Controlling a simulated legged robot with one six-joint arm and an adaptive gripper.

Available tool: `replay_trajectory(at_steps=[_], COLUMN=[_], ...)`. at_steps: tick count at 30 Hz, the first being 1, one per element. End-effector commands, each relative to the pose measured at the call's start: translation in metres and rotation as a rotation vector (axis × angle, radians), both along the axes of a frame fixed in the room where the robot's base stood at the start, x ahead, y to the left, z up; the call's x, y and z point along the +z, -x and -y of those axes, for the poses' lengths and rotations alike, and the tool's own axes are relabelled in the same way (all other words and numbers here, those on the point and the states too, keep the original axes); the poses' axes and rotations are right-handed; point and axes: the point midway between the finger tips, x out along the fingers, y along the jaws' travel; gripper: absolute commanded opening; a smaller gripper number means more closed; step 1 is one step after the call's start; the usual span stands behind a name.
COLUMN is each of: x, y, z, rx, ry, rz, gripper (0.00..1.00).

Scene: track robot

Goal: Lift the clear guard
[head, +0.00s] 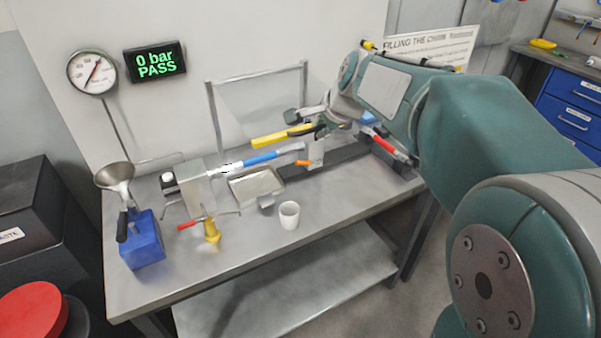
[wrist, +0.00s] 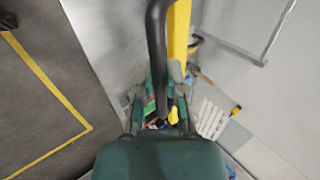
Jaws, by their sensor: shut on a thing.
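The clear guard (head: 255,105) is a see-through panel in a thin grey metal frame, standing at the back of the bench near the wall. A corner of what looks like its frame shows in the wrist view (wrist: 264,62). A yellow bar (head: 268,139) lies at the guard's lower front, above the bench; it also shows in the wrist view (wrist: 179,28). A black handle (wrist: 157,50) runs beside the bar and passes between my fingers. My gripper (head: 318,126) is shut on it. My wrist and arm hide part of the guard's right side.
The bench holds a blue block (head: 142,243), a funnel (head: 114,176), a white cup (head: 289,214), a metal tray (head: 258,187), a blue-handled lever (head: 260,159) and a red-handled part (head: 391,147). A gauge (head: 92,73) and display reading "0 bar PASS" (head: 155,62) are on the wall. The front right benchtop is clear.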

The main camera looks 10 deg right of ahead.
Motion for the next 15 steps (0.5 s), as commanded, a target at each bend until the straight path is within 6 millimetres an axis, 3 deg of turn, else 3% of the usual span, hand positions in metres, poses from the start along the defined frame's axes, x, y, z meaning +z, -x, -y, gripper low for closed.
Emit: replay_trajectory(at_steps=[5, 15], x=[0.003, 0.028], y=[-0.001, -0.004], z=[-0.001, -0.002], rx=[0.0, 0.002], ry=[0.0, 0.0], rz=[0.004, 0.005], gripper=[0.0, 0.0])
